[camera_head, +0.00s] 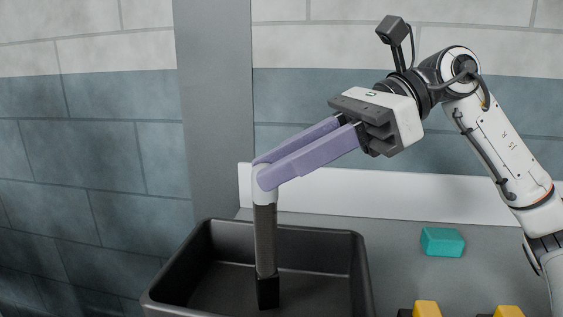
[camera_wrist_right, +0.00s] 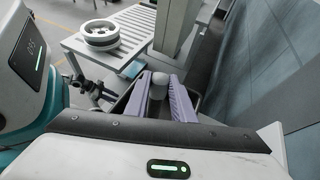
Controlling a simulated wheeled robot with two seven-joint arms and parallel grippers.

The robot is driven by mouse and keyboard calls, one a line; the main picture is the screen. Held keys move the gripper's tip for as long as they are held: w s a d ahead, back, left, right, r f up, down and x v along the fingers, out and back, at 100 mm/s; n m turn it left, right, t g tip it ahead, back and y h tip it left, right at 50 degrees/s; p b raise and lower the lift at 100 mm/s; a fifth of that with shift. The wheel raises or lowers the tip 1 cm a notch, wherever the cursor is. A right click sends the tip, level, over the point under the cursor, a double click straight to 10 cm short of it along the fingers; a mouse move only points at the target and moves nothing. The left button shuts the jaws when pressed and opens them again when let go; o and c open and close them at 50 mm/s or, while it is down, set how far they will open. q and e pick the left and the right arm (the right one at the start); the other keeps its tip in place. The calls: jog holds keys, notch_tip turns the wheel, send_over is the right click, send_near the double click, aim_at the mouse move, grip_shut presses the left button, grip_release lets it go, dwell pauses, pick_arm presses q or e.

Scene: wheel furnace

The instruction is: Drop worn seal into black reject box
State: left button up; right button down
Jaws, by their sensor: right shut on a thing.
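My right gripper (camera_head: 262,172) comes in from the right, its two purple fingers shut on the white rounded top of an upright piece (camera_head: 265,240), which I take as the worn seal. The piece has a grey-brown shaft and a black square end. It hangs inside the outline of the black reject box (camera_head: 361,270); I cannot tell whether its end touches the box floor. In the right wrist view the white top (camera_wrist_right: 158,86) shows between the purple fingers (camera_wrist_right: 160,98). My left gripper is not in the head view.
A teal block (camera_head: 442,241) lies on the grey surface right of the box. Two yellow-and-black pieces (camera_head: 427,309) (camera_head: 508,311) show at the bottom edge. A wall stands behind. In the wrist view, a wheel (camera_wrist_right: 99,35) lies on a slatted table (camera_wrist_right: 140,28).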

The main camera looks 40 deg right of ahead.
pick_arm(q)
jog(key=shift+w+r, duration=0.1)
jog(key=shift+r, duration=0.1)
pick_arm(e)
jog(key=c, duration=1.4)
grip_release()
jog(key=shift+c, duration=0.2)
pick_arm(q)
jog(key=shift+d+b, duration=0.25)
jog(key=shift+b, duration=0.35)
pick_arm(e)
jog(key=v, duration=1)
jog(key=shift+d, duration=0.15)
jog(key=shift+r, duration=0.1)
